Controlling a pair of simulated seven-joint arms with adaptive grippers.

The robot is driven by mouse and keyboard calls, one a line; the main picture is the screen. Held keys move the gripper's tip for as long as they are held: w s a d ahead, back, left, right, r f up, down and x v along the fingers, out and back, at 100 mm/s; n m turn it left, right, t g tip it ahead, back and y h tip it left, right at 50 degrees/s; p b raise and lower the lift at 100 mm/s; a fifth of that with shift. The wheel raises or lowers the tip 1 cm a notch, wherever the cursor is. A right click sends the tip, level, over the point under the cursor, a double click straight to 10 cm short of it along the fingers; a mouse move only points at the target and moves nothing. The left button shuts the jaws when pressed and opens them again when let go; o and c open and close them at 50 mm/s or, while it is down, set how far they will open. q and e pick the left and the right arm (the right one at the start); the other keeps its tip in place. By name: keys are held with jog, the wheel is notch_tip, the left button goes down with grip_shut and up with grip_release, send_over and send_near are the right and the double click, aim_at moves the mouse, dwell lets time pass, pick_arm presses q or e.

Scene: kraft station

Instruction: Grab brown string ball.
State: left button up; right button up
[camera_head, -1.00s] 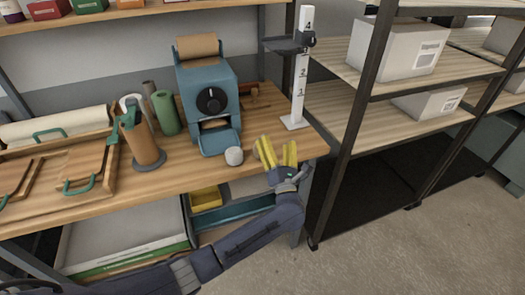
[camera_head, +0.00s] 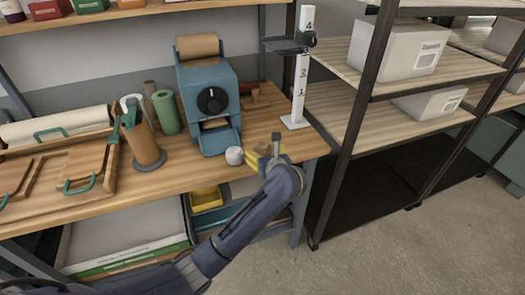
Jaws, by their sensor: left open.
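My left gripper (camera_head: 263,157) is open, with yellow fingers, at the front right of the wooden workbench (camera_head: 195,178). Its wrist and arm come up from below and hide part of the fingers. A small pale grey-white ball (camera_head: 234,156) sits on the bench just left of the fingers, near the blue machine. I cannot make out a brown string ball for certain; the fingers and wrist cover the bench there. My right gripper is not in view.
The blue dispenser (camera_head: 208,100) with a brown roll stands behind the ball. A brown cylinder on a stand (camera_head: 143,146) and a green roll (camera_head: 166,112) are left of it. A white measuring post (camera_head: 299,85) stands at the right, beside shelving.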

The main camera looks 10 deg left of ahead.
aim_at(262, 149)
pick_arm(q)
jog(key=shift+x, duration=2.25)
jog(key=shift+c, duration=0.4)
jog(key=c, duration=1.2)
jog(key=shift+r, duration=0.1)
